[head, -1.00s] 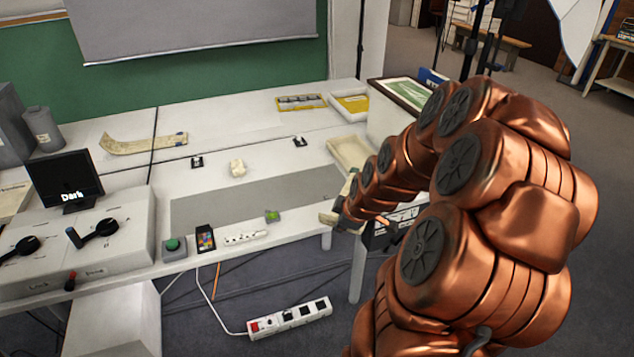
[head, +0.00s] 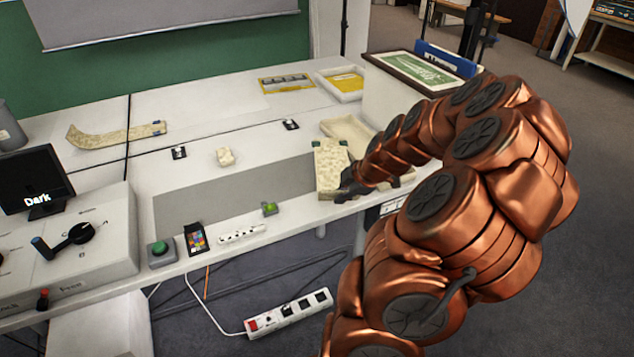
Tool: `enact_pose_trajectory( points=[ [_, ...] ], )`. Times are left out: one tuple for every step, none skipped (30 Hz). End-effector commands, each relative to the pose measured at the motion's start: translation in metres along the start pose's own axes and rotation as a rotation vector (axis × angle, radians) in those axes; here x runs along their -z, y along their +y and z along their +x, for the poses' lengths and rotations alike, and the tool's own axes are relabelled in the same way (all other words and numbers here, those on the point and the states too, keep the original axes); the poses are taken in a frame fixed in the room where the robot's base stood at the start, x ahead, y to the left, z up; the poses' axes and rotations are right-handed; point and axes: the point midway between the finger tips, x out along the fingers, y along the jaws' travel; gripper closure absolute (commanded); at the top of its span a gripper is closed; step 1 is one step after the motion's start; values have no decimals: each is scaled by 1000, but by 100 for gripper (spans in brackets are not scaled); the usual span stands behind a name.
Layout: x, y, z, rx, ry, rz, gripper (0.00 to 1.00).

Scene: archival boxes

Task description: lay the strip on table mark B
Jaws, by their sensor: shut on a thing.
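My gripper (head: 350,186) is at the right end of the table, its dark fingers shut on the near right side of a pale, speckled flat strip (head: 328,168). The strip shows its broad face, near the right end of the grey panel; I cannot tell whether it touches the table. Another long pale strip (head: 112,135), curled up at its left end, lies at the back left. Two small black-and-white table marks (head: 179,152) (head: 290,124) show; their letters are too small to read, so I cannot tell which is B.
A cream tray (head: 352,128) lies just behind the held strip. A green-button box (head: 160,253), colour card (head: 194,238) and white socket strip (head: 241,234) line the front edge. The grey panel is largely clear.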

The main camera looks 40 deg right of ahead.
Motion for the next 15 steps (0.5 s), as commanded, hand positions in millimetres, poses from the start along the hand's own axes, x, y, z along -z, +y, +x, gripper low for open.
enact_pose_trajectory(
  points=[
    [5,7,5,5,1,-4,100],
    [7,12,8,4,0,-3,100],
    [10,17,12,3,-1,-5,100],
    [12,22,15,2,-1,-4,100],
    [14,27,18,1,-1,-4,100],
    [16,32,23,1,-2,-4,100],
    [19,36,27,1,-1,-4,100],
    [20,40,30,1,-1,-3,100],
    [23,45,34,2,0,-4,100],
    [25,48,37,1,0,-3,100],
    [27,52,40,1,0,-4,100],
    [29,56,43,0,0,-5,100],
    [30,59,46,0,0,-5,100],
    [30,61,48,0,-1,-5,100],
    [31,64,50,0,-1,-5,100]
  ],
)
